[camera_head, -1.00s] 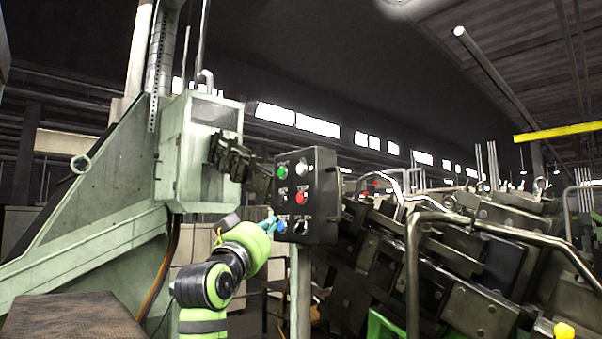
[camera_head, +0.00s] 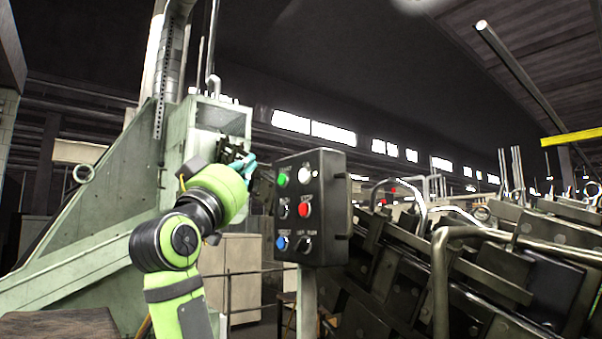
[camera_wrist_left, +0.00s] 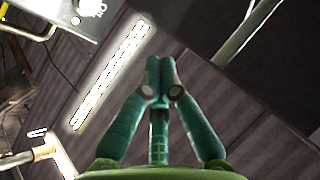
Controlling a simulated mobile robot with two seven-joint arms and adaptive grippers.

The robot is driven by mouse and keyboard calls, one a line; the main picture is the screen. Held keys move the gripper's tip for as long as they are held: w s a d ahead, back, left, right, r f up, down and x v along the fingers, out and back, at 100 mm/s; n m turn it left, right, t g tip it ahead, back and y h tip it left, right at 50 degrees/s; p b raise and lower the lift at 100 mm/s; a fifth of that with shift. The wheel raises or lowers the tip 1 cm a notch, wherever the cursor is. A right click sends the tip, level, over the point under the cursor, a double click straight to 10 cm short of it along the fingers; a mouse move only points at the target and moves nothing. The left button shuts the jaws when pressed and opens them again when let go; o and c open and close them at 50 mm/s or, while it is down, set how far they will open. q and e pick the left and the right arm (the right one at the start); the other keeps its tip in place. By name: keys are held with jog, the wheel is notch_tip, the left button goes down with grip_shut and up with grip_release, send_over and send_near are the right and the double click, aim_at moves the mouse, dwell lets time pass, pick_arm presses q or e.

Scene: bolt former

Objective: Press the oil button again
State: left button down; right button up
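The dark control box (camera_head: 327,212) stands on a post right of centre in the head view. Its face carries a green button (camera_head: 282,180), a white button (camera_head: 305,174), a red button (camera_head: 304,210), a blue button (camera_head: 282,242) and black knobs. The labels are too small to read, so I cannot tell which is the oil button. My left gripper (camera_head: 247,165) is up and left of the box, near the green button's height, and appears apart from the face. In the left wrist view its teal fingers (camera_wrist_left: 161,78) meet at the tips, with nothing held.
Green machine housing (camera_head: 215,122) stands behind and left of my left arm. Dark machinery with metal handrails (camera_head: 438,260) fills the right side. A beige cabinet (camera_head: 242,275) stands low behind. Part of a grey panel (camera_wrist_left: 62,18) shows at the wrist view's upper left.

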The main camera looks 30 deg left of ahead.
aim_at(304, 175)
pick_arm(q)
jog(key=w+d+p, duration=0.2)
jog(key=w+d, duration=0.1)
jog(key=w, duration=0.6)
jog(key=shift+f, duration=0.2)
pick_arm(e)
jog(key=w+r, duration=0.2)
jog(key=shift+w+a+r, duration=0.1)
jog(key=shift+w+r, duration=0.25)
jog(key=shift+w, duration=0.05)
pick_arm(q)
jog(key=shift+d, duration=0.15)
pick_arm(e)
jog(key=shift+w, duration=0.2)
jog(key=shift+w, duration=0.25)
pick_arm(q)
jog(key=shift+w, duration=0.15)
jog(key=shift+w+d, duration=0.15)
jog(key=shift+w, duration=0.15)
